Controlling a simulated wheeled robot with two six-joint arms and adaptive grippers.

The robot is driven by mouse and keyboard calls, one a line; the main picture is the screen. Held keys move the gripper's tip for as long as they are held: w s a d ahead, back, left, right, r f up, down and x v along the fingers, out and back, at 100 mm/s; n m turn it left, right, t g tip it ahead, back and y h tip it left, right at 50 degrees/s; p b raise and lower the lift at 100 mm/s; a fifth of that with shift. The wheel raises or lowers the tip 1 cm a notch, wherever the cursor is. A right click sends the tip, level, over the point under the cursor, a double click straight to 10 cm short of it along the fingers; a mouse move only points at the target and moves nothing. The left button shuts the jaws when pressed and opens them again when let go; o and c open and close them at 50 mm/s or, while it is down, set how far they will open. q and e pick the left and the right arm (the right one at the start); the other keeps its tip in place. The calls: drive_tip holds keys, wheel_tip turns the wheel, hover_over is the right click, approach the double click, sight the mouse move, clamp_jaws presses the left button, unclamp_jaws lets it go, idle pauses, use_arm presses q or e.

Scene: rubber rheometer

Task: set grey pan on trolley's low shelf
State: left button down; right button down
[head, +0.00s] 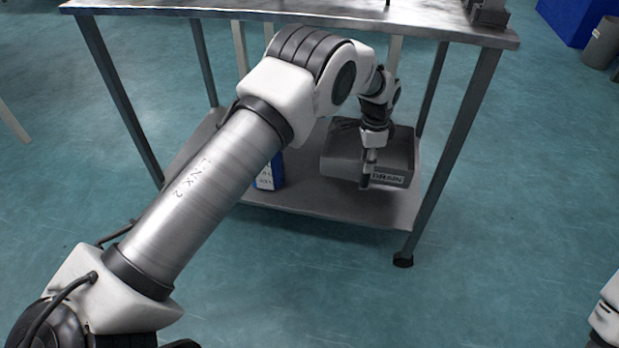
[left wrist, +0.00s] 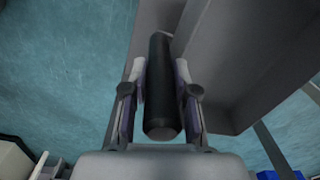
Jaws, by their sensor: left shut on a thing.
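The grey pan (head: 345,158), a box-like pan with a pale label on its front, is at the right part of the trolley's low shelf (head: 320,206). I cannot tell whether it rests on the shelf or hangs just above it. My left gripper (head: 368,168) is at the pan's front side. In the left wrist view its fingers (left wrist: 162,95) are shut on a dark round handle (left wrist: 160,118), with the pan's grey walls (left wrist: 215,60) beyond and to the right. My left arm hides part of the shelf. My right gripper is out of view.
A blue and white container (head: 268,173) stands on the low shelf left of the pan. The trolley's top (head: 300,10) is above, and its right front leg (head: 452,155) stands close to the pan. A blue bin (head: 572,18) and a grey bin (head: 602,43) are at the back right.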

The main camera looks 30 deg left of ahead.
sight(363, 185)
use_arm(q)
wheel_tip(363, 185, down, 10)
drive_tip(key=b, duration=0.4)
drive_tip(key=shift+r, duration=0.3)
drive_tip(key=c, duration=0.9)
unclamp_jaws()
drive_tip(key=shift+s, duration=0.1)
wheel_tip(363, 185, up, 12)
drive_tip(key=p, duration=0.6)
drive_tip(key=shift+s, duration=0.15)
